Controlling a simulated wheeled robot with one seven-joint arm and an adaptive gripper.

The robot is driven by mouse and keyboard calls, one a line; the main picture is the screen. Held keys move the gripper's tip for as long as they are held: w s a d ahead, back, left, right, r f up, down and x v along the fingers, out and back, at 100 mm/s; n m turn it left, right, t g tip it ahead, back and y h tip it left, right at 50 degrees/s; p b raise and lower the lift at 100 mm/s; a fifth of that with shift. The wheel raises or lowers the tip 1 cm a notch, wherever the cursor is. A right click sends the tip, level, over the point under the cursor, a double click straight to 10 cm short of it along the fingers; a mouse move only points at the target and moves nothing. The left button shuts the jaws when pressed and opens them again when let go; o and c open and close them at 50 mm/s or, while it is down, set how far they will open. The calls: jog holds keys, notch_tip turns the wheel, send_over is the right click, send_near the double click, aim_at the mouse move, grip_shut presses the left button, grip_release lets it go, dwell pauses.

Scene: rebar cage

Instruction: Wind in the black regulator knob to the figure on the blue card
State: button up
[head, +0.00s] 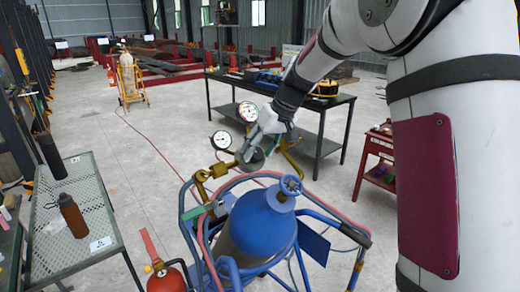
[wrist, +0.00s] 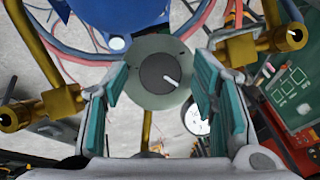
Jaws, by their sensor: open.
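The black regulator knob (wrist: 160,76), a dark round face with a white line, sits on a grey-green round body (wrist: 163,43) in the wrist view. My gripper (head: 252,150) is open, its teal-padded fingers on either side of the knob and apart from it. In the head view the gripper hides most of the knob. Two white dial gauges, one left (head: 222,139) and one behind (head: 248,112), stand on the brass regulator (head: 208,174). Part of a dial (wrist: 196,119) shows by the right finger. I cannot make out a blue card with a figure.
A blue gas cylinder (head: 264,224) stands in a blue tube cart in front. A mesh table (head: 70,215) with a brown bottle (head: 72,214) is at left. A red extinguisher (head: 165,280) stands low. A black workbench (head: 300,99) is behind, a red trolley (head: 375,160) at right.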

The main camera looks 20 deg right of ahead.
jog(key=shift+c, duration=0.3)
jog(key=c, duration=1.1)
jog(key=m+y, duration=0.1)
jog(key=m, duration=0.1)
jog(key=m+y+b, duration=0.1)
jog(key=m, duration=0.1)
jog(key=shift+d+f, duration=0.1)
jog(key=shift+d, duration=0.1)
jog(key=shift+m+t+y, duration=0.7)
jog(key=shift+m+y, duration=0.5)
jog(key=shift+m, duration=1.1)
jog(key=o, duration=1.2)
jog(key=shift+f, duration=0.1)
jog(key=shift+c, duration=0.2)
